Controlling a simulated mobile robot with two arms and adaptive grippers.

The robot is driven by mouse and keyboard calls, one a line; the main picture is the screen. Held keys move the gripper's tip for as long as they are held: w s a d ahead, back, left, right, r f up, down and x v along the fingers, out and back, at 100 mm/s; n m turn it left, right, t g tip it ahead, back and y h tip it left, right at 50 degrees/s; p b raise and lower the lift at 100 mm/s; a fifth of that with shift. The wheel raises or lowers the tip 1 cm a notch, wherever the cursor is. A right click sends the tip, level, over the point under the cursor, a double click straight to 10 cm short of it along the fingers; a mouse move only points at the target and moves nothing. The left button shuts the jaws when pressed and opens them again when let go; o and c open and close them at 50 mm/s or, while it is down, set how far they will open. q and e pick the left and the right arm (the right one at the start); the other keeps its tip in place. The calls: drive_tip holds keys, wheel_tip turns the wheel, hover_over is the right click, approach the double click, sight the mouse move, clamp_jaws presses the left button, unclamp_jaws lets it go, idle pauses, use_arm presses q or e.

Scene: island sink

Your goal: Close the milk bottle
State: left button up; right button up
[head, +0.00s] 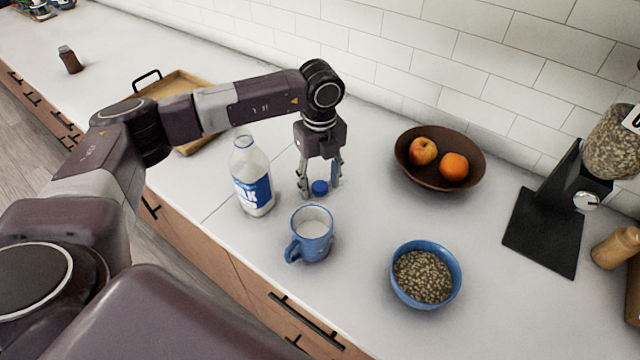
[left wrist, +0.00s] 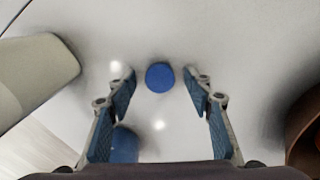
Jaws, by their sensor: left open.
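The milk bottle (head: 252,178) stands upright on the counter with its mouth uncapped, a blue and white label on its side. Its blue cap (head: 320,187) lies on the counter to the right of the bottle. My left gripper (head: 320,190) points down over the cap, its fingers on either side of it. In the left wrist view the cap (left wrist: 160,77) lies between the open fingertips (left wrist: 163,86), with a gap on both sides. Part of the bottle (left wrist: 40,75) shows at the left edge there. My right gripper is not in view.
A blue mug (head: 311,236) with white contents stands close in front of the cap. A blue bowl of grain (head: 426,275), a brown fruit bowl (head: 440,158) and a black dispenser (head: 560,210) are to the right. A wooden tray (head: 185,88) lies behind my arm.

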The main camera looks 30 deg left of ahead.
sight(320, 186)
use_arm(q)
drive_tip(key=c, duration=0.8)
drive_tip(key=shift+r, duration=0.1)
drive_tip(key=shift+r, duration=0.5)
wheel_tip(320, 186, up, 19)
drive_tip(key=b, duration=0.3)
